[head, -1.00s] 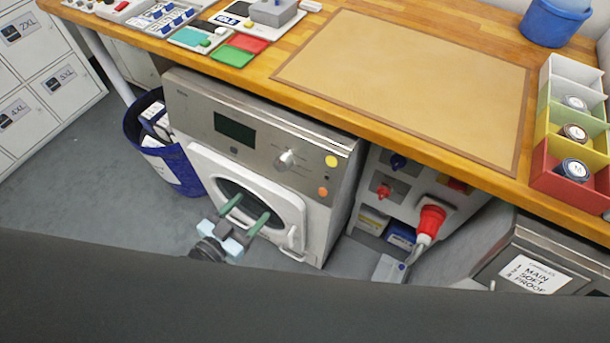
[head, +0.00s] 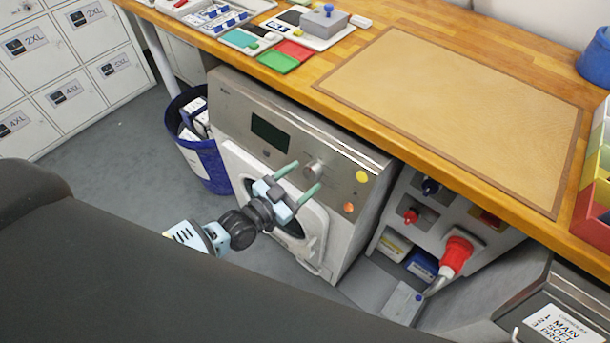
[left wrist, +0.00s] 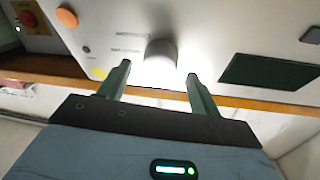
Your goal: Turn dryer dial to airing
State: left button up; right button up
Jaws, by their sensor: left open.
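The dryer (head: 232,108) stands under the wooden bench, with a steel front panel and a round white door. Its dial (head: 313,169) is a silver knob between a dark screen (head: 270,132) and a yellow dot (head: 361,176). My left gripper (head: 304,178) is open in front of the panel, its green fingers pointing at the dial. In the left wrist view the dial (left wrist: 161,54) sits ahead of and between the two fingertips (left wrist: 158,72), with no visible grip on it. The dial's marks are too blurred to read. My right gripper is not in view.
The bench edge (head: 350,118) overhangs the dryer's top. A blue bin (head: 212,165) with white boxes stands left of the dryer. Right of it is a panel with a red plug (head: 457,252). Grey floor (head: 105,150) lies open at the left.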

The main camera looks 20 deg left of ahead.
pick_arm(q)
jog(key=shift+x, duration=0.85)
jog(key=shift+c, duration=0.2)
jog(key=c, duration=0.9)
